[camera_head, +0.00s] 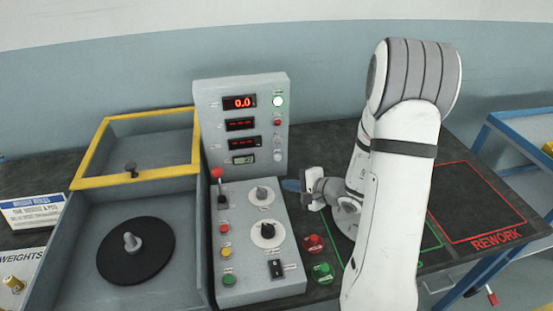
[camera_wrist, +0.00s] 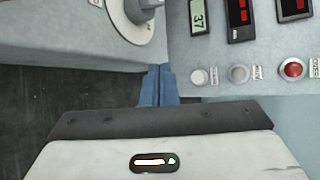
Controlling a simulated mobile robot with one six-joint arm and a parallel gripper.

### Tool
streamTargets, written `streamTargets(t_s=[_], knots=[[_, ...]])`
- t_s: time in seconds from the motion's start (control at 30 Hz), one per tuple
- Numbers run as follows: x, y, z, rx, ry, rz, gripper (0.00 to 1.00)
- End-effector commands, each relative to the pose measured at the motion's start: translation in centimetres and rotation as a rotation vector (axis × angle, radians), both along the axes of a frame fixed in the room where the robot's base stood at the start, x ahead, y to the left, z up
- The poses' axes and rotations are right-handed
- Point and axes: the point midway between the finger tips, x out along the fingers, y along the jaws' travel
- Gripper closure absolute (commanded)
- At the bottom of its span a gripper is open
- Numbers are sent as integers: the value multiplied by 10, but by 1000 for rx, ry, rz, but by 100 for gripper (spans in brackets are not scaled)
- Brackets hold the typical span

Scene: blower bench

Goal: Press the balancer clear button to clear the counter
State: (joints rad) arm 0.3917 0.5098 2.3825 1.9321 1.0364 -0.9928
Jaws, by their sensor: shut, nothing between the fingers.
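The grey balancer panel (camera_head: 215,118) stands upright on the bench, its top display reading 0.0. A column on its right side holds a lit light, a red button (camera_head: 278,122) and paler buttons (camera_head: 278,156) below. In the wrist view a white button (camera_wrist: 199,77), a grey button (camera_wrist: 239,73) and a red button (camera_wrist: 292,69) sit in a row. Their labels are too small to read, so I cannot tell which is clear. My gripper (camera_head: 289,185) is shut and empty, its blue fingertips (camera_wrist: 158,84) below the panel in the head view, apart from the buttons.
The sloped control box (camera_head: 240,278) with knobs and a red-topped lever is beside my gripper. A yellow-framed guard (camera_head: 90,160) is open at left. The rework area (camera_head: 478,205) is clear.

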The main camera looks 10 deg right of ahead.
Motion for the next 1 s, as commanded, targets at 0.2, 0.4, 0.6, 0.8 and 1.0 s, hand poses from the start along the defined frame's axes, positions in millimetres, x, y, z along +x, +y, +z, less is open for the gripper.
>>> streamTargets(t_s=[0.2, 0.4, 0.6, 0.8, 1.0], knots=[[25, 1, 3, 0, 0, 2, 100], [54, 0, 4, 1, 1, 0, 100], [75, 0, -1, -1, -3, 2, 100], [83, 0, 0, -1, -1, 0, 100], [84, -1, 0, -1, 0, -1, 100]])
